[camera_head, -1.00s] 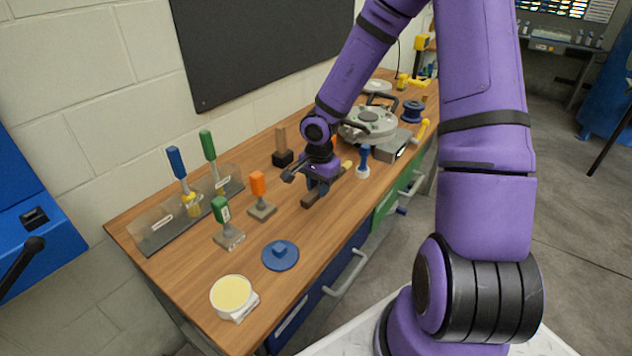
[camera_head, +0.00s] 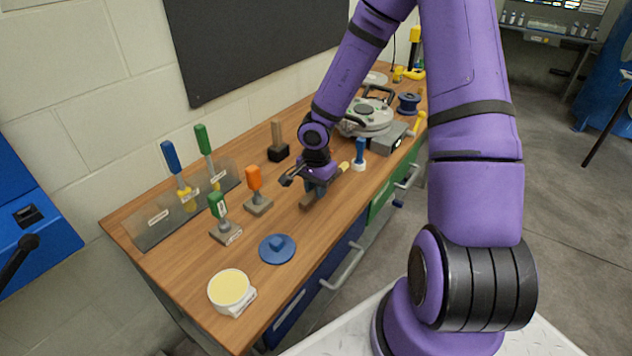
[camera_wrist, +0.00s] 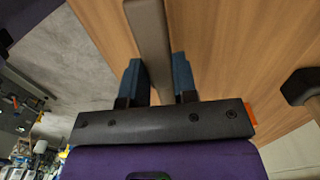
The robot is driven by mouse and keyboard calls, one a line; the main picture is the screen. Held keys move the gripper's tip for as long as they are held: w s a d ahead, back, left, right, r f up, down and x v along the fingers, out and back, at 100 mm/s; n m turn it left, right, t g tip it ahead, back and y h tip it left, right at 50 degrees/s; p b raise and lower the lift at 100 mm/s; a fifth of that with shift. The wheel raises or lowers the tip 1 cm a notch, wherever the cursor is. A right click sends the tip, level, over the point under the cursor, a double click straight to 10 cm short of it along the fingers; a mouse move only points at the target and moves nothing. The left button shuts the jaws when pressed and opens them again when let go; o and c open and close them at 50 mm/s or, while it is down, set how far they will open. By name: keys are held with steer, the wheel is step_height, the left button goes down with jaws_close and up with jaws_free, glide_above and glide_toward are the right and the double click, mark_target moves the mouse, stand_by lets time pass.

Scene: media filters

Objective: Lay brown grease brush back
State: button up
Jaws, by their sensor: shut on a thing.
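The brown grease brush (camera_head: 308,201) is between my gripper's (camera_head: 317,187) blue fingers, over the middle of the wooden bench. Its brown handle points toward the front left. A pale yellow tip (camera_head: 344,167) shows on the other side of the gripper and looks like its bristle end. In the wrist view, the grey-brown handle (camera_wrist: 150,40) runs between the two blue fingers of my gripper (camera_wrist: 158,75), which are shut on it. I cannot tell whether the brush touches the bench top. A grey labelled rack (camera_head: 150,232) at the left holds a blue-handled (camera_head: 170,157) and a green-handled tool (camera_head: 202,140).
Orange-handled (camera_head: 254,180) and green-handled stamps (camera_head: 217,205), a brown-handled black block (camera_head: 278,152), a blue lid (camera_head: 277,250) and a yellow-filled tin (camera_head: 231,291) stand around. A blue-handled tool (camera_head: 360,152) and a round metal device (camera_head: 369,118) are right.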

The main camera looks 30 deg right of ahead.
mark_target(316, 211)
steer(key=shift+f, duration=2.65)
steer(key=o, duration=1)
step_height(316, 211, up, 11)
steer(key=shift+f, duration=0.1)
